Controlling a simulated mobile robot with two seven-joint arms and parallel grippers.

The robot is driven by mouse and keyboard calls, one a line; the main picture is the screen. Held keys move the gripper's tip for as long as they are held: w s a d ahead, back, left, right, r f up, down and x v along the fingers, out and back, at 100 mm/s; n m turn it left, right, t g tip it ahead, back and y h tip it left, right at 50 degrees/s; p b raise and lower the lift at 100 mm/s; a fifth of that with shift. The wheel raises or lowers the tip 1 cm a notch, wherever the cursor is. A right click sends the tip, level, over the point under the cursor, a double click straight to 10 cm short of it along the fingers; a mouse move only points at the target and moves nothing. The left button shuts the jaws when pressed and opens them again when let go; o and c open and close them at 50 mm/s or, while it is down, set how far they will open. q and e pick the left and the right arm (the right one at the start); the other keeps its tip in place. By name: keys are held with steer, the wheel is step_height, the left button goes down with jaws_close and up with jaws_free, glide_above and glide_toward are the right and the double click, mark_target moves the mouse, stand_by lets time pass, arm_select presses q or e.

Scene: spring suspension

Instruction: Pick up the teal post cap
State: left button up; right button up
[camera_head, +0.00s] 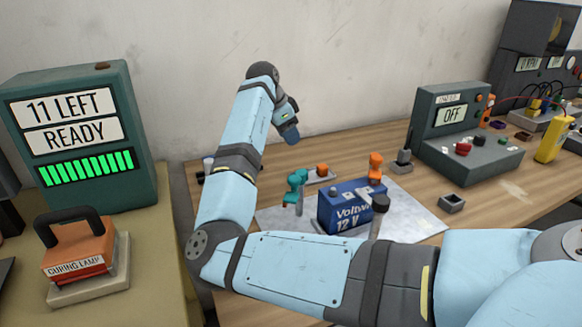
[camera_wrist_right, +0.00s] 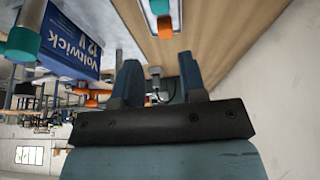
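A teal cap (camera_wrist_right: 22,44) shows at the left edge of the right wrist view. My right gripper (camera_head: 290,134) is above and behind the teal cap, apart from it. In the right wrist view its two fingers (camera_wrist_right: 159,72) stand apart with nothing held between them. My left gripper is not in view.
A blue battery (camera_head: 345,203) stands beside the cap, with an orange cap (camera_head: 376,163) behind it. A dark-topped post (camera_head: 378,212) is in front. A grey console (camera_head: 465,150) reading OFF stands right; a curing lamp (camera_head: 78,255) is left.

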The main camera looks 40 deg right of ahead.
steer(key=b, duration=0.1)
glide_above(305, 170)
steer(key=a, duration=0.2)
steer(key=f, duration=0.7)
steer(key=shift+w+a, duration=0.15)
steer(key=shift+w, duration=0.2)
steer(key=shift+b+x, duration=0.95)
steer(key=shift+x, duration=2)
steer(key=shift+a, duration=0.2)
steer(key=c, duration=0.6)
steer(key=shift+o, duration=0.2)
